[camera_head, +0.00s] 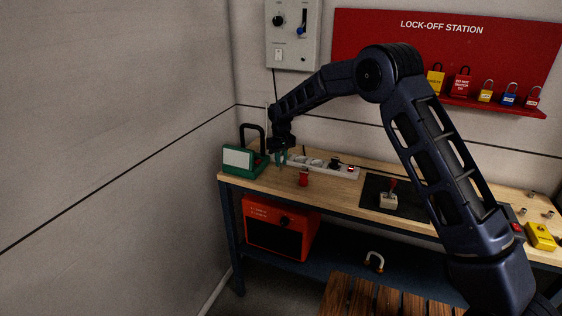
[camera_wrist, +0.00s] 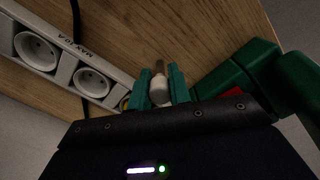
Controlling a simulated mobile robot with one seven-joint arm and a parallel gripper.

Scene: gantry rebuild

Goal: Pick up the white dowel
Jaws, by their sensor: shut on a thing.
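My gripper (camera_wrist: 161,88) has two green fingers. They are shut on the white dowel (camera_wrist: 160,92), a small pale cylinder between them in the wrist view. A thin tan piece shows just beyond the dowel's end. In the head view my gripper (camera_head: 281,158) is at the far left part of the workbench, between the green device and the power strip. The dowel is too small to make out clearly there. I cannot tell whether the dowel touches the bench top.
The wooden bench (camera_head: 340,188) carries a green device (camera_head: 231,159) with a dark handle, a white power strip (camera_head: 340,170), a red cylinder (camera_head: 303,178), a joystick (camera_head: 388,200) on a black mat and a yellow box (camera_head: 540,236). A grey wall stands at left.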

